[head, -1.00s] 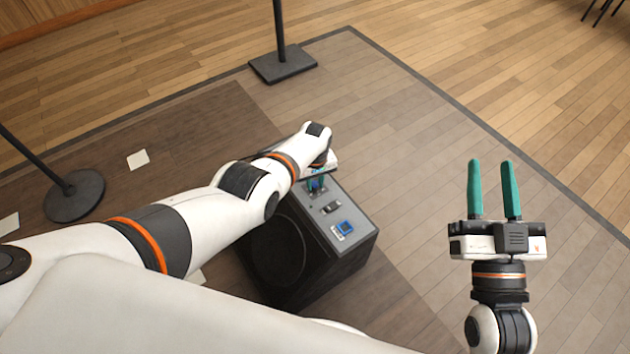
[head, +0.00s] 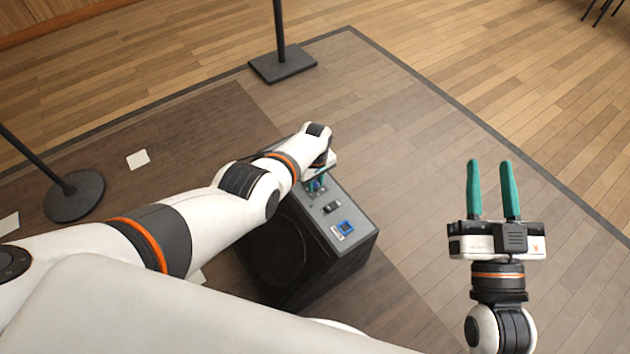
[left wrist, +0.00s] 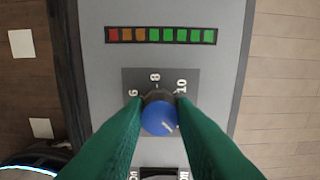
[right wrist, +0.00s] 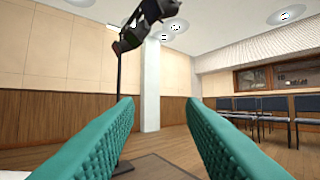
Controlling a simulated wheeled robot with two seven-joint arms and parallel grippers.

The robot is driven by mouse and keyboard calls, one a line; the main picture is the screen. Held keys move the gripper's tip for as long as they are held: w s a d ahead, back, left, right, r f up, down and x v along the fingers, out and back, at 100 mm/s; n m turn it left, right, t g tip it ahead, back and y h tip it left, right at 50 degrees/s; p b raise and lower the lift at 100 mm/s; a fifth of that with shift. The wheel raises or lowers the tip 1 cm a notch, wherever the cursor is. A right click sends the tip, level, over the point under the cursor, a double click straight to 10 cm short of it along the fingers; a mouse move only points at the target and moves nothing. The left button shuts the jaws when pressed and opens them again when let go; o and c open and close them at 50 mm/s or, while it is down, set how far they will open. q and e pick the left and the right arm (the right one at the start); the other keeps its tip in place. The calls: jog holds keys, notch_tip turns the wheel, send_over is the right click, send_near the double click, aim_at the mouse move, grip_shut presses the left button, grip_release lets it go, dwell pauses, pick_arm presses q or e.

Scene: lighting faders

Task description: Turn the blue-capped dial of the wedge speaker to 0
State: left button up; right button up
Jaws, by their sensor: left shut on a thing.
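The wedge speaker (head: 290,262) is a dark box on the floor with a grey control panel on top. Its blue-capped dial (left wrist: 158,118) shows in the left wrist view, with a pale pointer line toward the lower right and the marks 6, 8 and 10 beyond it. My left gripper (left wrist: 160,112) is shut on the dial, one green finger on each side. In the head view my left gripper (head: 316,186) is over the panel's far end, partly hidden by the wrist. My right gripper (head: 490,168) is open and empty, held up to the right of the speaker.
A row of red, orange and green lights (left wrist: 160,35) lies on the panel above the dial. A black switch (head: 332,208) and a blue item (head: 343,229) sit nearer on the panel. Stand bases (head: 283,64) and (head: 75,195) stand on the floor. The floor right of the speaker is clear.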

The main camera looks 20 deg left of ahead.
pick_arm(q)
jog(key=o, duration=1)
